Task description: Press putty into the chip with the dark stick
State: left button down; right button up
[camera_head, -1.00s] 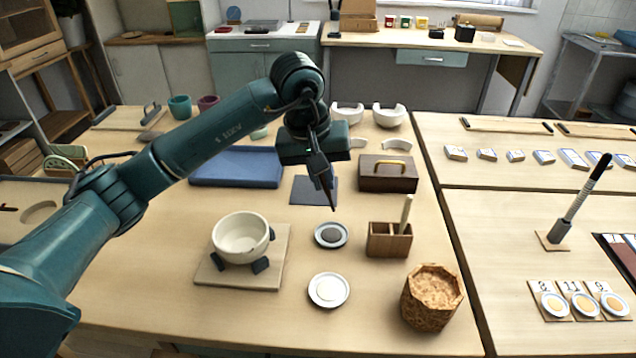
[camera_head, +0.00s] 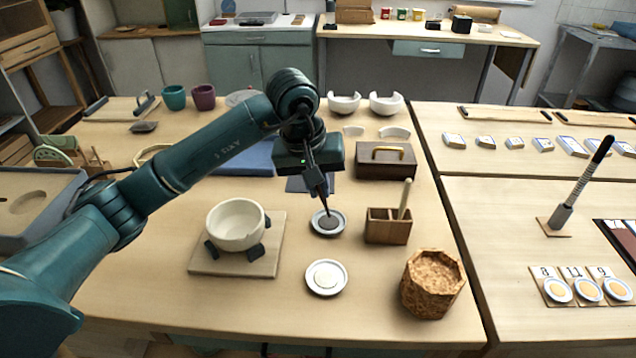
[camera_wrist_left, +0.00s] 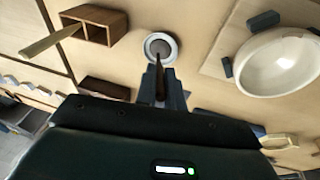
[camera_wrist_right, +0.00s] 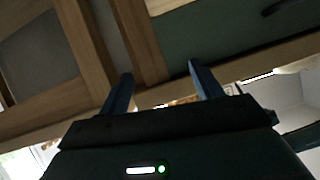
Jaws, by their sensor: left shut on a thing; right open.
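My left gripper (camera_head: 319,188) is shut on the dark stick (camera_head: 325,204), which points down. Its lower end is at the small dish of dark putty (camera_head: 328,222); I cannot tell whether it touches the putty. In the left wrist view the stick (camera_wrist_left: 160,80) reaches to the dark putty dish (camera_wrist_left: 160,47). The cream bowl (camera_head: 236,224) sits on dark pads on a board, left of the dish; no chip in its rim is clear. A second dish (camera_head: 326,278) holds white stuff. My right gripper (camera_wrist_right: 160,88) is open and empty in its wrist view, away from the bowl.
A wooden holder (camera_head: 388,228) with a pale stick (camera_head: 404,198) stands right of the dark dish. A cork-like pot (camera_head: 432,284) is at the front right. A wooden box with a brass handle (camera_head: 386,160) stands behind.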

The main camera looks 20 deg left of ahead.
pick_arm(q)
jog(key=shift+s+f+b, duration=0.1)
jog(key=shift+f+b, duration=0.65)
jog(key=shift+b, duration=0.05)
pick_arm(e)
jog(key=shift+s+f, duration=0.1)
jog(key=shift+f, duration=0.7)
dwell(1.4)
pick_arm(q)
jog(key=shift+w+d+r+p+v, duration=0.2)
jog(key=shift+p+v, duration=0.45)
jog(key=shift+v, duration=0.55)
jog(key=shift+w+d+f+p+v, duration=0.1)
jog(key=shift+w+p+v, duration=0.2)
jog(key=shift+p+v, duration=0.6)
jog(key=shift+w+d+r+p+v, duration=0.15)
jog(key=shift+w+p+v, duration=0.15)
jog(key=shift+v, duration=1.15)
pick_arm(e)
notch_tip(320, 180, up, 4)
jog(key=shift+f, duration=0.1)
pick_arm(q)
jog(key=shift+f, duration=0.1)
